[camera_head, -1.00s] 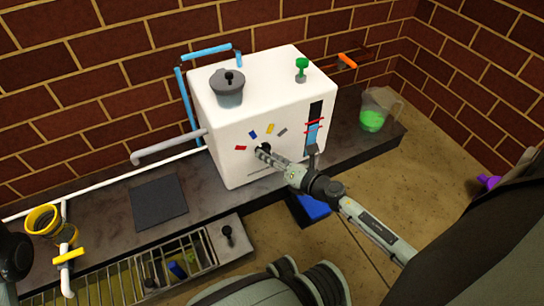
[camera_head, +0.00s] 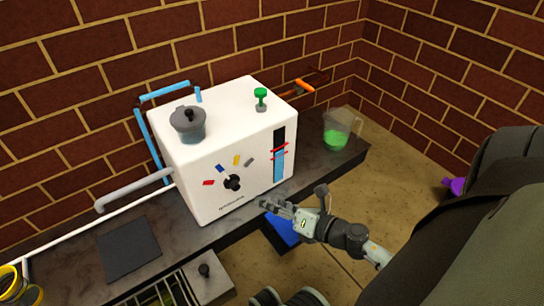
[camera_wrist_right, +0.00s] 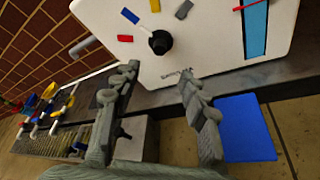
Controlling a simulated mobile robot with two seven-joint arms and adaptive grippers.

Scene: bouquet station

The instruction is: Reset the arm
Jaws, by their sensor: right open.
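My right gripper (camera_head: 268,204) is in front of the lower right of the white machine, apart from it. In the right wrist view its two fingers (camera_wrist_right: 160,85) are spread with nothing between them. The white machine (camera_head: 215,170) has a black dial (camera_head: 232,183) with coloured marks around it. The dial also shows in the right wrist view (camera_wrist_right: 160,42), beyond the fingertips.
A jug with green liquid (camera_head: 336,136) stands on the dark counter right of the machine. A dark square plate (camera_head: 128,249) lies at left. A grey pipe (camera_head: 130,191) sticks out left. A blue object (camera_head: 282,232) is below the counter edge.

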